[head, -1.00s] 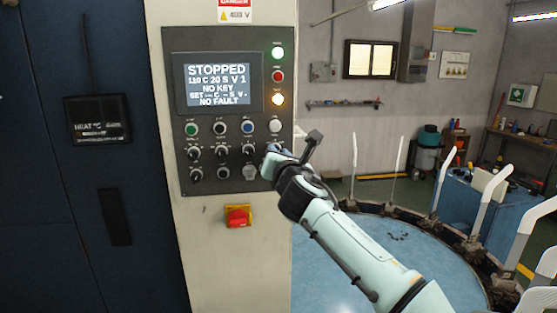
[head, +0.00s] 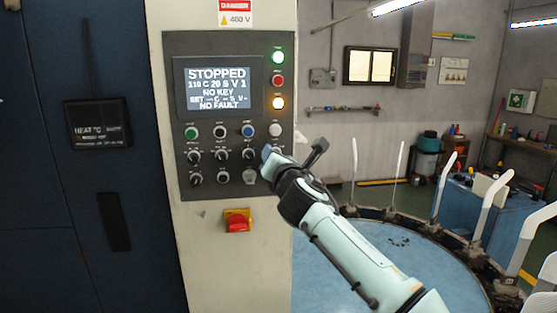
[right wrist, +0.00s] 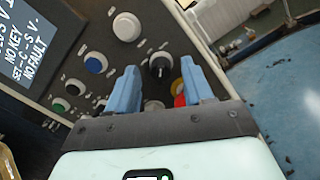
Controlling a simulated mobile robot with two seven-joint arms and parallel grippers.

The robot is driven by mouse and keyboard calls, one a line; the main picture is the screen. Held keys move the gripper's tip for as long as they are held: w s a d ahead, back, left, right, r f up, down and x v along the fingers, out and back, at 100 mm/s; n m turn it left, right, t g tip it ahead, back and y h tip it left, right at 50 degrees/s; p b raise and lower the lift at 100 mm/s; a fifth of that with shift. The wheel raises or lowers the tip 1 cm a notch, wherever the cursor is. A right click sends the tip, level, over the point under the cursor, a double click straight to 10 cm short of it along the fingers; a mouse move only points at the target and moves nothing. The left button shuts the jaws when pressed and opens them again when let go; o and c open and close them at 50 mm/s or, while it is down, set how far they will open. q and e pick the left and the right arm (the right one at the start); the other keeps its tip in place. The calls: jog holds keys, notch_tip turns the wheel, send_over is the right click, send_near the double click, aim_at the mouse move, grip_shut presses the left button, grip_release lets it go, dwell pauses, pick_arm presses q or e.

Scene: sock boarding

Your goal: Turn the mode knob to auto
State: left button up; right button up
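The control panel (head: 208,125) carries several black selector knobs in rows under its screen. My right gripper (head: 268,158) is at the panel's lower right edge and covers the knob spot below the white button (head: 275,130). In the right wrist view, my right gripper (right wrist: 160,88) is open, and a black knob (right wrist: 160,65) with a pale pointer mark shows between and beyond its blue fingers. I cannot tell whether the fingers touch it. The labels are too small to read, so I cannot tell which knob is the mode knob. My left gripper is not in view.
The screen (head: 212,85) reads STOPPED, NO KEY, NO FAULT. A red switch on a yellow plate (head: 237,222) sits below the panel. A round blue table (head: 350,260) with upright white boards (head: 446,185) stands to the right.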

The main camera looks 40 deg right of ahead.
jog(key=shift+f, duration=0.1)
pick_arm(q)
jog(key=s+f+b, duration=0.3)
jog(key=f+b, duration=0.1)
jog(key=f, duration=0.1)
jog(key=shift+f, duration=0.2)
pick_arm(e)
jog(key=v, duration=1.3)
jog(key=shift+s, duration=0.15)
jog(key=shift+a, duration=0.1)
